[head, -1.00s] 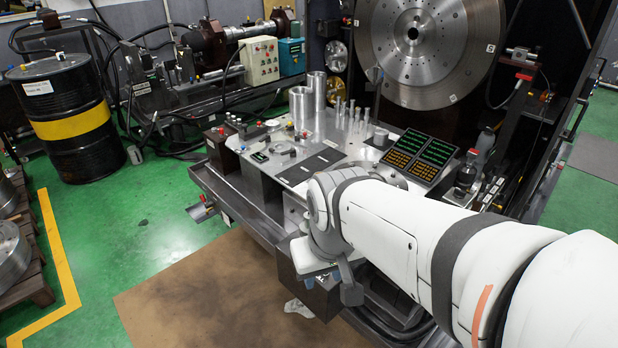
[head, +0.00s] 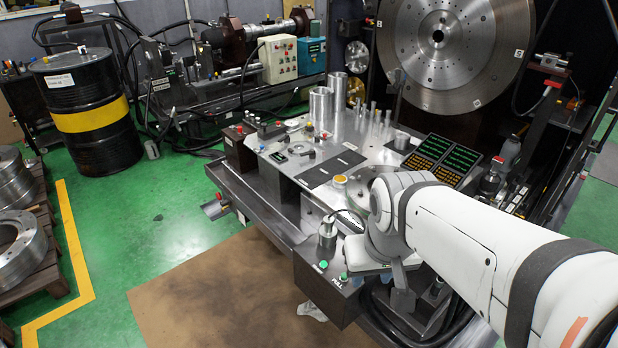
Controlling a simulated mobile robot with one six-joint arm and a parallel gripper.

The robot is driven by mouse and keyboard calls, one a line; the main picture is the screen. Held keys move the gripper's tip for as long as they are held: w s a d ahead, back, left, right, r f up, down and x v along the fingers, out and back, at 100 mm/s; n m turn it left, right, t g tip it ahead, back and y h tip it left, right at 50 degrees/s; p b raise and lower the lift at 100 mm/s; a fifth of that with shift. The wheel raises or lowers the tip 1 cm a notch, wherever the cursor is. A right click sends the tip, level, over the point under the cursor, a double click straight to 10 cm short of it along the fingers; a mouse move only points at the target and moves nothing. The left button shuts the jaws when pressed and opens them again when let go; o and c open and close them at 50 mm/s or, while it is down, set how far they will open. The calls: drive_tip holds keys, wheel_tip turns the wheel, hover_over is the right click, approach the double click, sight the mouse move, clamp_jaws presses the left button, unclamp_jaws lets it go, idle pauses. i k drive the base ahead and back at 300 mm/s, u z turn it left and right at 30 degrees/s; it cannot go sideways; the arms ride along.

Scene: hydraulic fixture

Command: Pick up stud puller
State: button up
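The box has green buttons on top. The end of my arm, with my gripper (head: 402,292), hangs just right of the box and cylinder, apart from the cylinder in the picture. A grey part points down there, but the fingertips cannot be made out, nor anything between them.
The steel bench (head: 310,150) holds upright metal tubes (head: 321,108), small pins and a tilted display (head: 440,158). A large steel disc (head: 440,40) stands behind. A black drum with a yellow band (head: 88,115) stands left. The green floor (head: 170,195) between is clear.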

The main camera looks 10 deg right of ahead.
sight(327, 234)
drive_tip(key=i, duration=0.9)
